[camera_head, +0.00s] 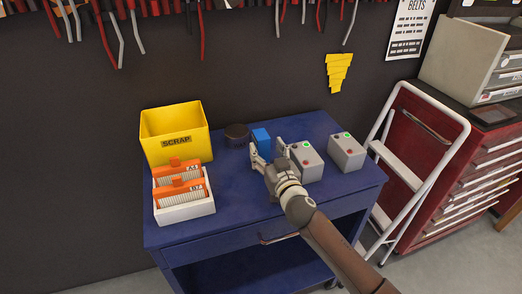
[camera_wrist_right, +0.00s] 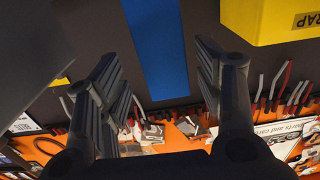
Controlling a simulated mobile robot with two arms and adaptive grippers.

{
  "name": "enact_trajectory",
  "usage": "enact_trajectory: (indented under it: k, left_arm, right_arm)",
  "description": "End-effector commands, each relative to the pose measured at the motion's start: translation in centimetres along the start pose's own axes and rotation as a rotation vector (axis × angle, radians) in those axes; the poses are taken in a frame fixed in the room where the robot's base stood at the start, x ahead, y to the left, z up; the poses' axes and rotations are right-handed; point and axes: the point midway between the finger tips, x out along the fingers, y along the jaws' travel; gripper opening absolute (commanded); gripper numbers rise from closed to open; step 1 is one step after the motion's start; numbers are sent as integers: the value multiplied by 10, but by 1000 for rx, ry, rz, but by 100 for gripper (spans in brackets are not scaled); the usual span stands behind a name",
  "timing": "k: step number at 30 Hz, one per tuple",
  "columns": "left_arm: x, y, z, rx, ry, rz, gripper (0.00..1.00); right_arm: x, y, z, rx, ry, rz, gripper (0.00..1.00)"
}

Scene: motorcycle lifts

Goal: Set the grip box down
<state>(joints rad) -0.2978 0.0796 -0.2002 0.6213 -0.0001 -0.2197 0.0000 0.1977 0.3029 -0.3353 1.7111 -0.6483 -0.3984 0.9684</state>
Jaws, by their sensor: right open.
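A small blue box (camera_head: 261,138), the only thing here that I can take for the grip box, stands on the blue cart top (camera_head: 235,190). My right gripper (camera_head: 267,149) is open, with its fingers on either side of the blue box in the picture. In the right wrist view the blue box (camera_wrist_right: 158,50) shows between the spread fingers (camera_wrist_right: 160,85), with a gap on each side. Whether its base rests flat on the cart is hidden by the gripper. My left gripper is not in view.
A yellow SCRAP bin (camera_head: 176,135) and a white tray (camera_head: 185,212) of orange-topped packs stand left. A dark round puck (camera_head: 237,134) is beside the blue box. Two grey button boxes (camera_head: 306,162) (camera_head: 346,153) stand right.

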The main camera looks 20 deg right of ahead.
Motion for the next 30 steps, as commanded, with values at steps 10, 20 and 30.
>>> enact_trajectory:
  k: [10, 20, 30]
  left_arm:
    - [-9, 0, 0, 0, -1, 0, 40]
    - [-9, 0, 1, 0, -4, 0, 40]
    - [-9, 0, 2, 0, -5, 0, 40]
  right_arm:
    - [39, -5, 0, 0, 0, 1, 61]
    - [43, -5, 0, -1, 1, 0, 61]
    - [43, -5, 0, -1, 1, 0, 17]
